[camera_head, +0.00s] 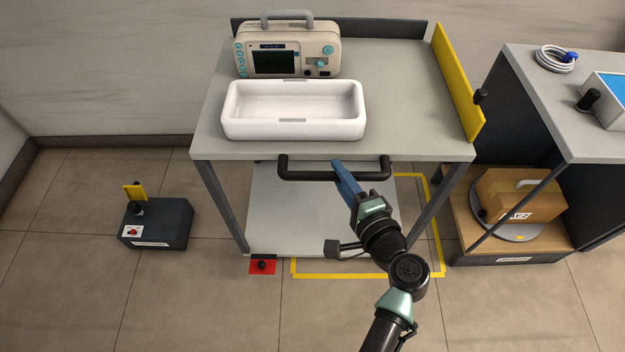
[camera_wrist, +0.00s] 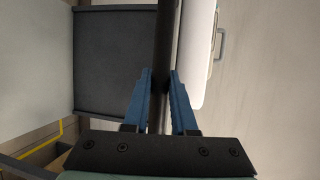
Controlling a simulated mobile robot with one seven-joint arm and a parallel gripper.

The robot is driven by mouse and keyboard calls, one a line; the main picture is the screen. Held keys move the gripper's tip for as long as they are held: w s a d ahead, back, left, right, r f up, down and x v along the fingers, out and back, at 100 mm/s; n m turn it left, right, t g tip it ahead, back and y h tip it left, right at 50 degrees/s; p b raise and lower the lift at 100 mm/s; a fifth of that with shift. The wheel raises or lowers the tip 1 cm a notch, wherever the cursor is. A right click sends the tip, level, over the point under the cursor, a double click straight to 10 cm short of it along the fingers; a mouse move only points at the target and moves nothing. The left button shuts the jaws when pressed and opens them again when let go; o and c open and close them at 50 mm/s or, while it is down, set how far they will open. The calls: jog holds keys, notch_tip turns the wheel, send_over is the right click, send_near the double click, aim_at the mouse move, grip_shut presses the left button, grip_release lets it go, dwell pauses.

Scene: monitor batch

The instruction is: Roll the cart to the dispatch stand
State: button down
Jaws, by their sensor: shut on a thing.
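The cart (camera_head: 405,100) is a grey table-like frame with a top, a lower shelf and a yellow panel on its right side. Its black front handle (camera_head: 308,175) also shows as a dark bar in the wrist view (camera_wrist: 163,45). My gripper (camera_head: 337,168) is shut on the handle, just right of its middle; in the wrist view its blue fingers (camera_wrist: 160,75) stand on both sides of the bar. A beige monitor (camera_head: 288,50) and an empty white tray (camera_head: 293,112) sit on the cart top. I cannot tell which thing is the dispatch stand.
A yellow outline (camera_head: 340,276) lies on the floor under and right of the cart. A red pedal (camera_head: 262,267) is at its front left foot. A dark box (camera_head: 155,225) stands left. At right are a grey table (camera_head: 570,110) and a cardboard box (camera_head: 520,195).

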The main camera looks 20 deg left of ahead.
jog(key=b, duration=0.5)
send_near(417, 160)
jog(key=x, duration=0.5)
jog(key=c, duration=0.7)
grip_release()
jog(key=shift+a, duration=0.15)
jog(key=shift+c, duration=0.2)
jog(key=shift+f, duration=0.1)
jog(key=p+v, duration=0.2)
jog(key=v, duration=1.1)
jog(key=shift+p, duration=0.3)
jog(key=shift+s+a, duration=0.1)
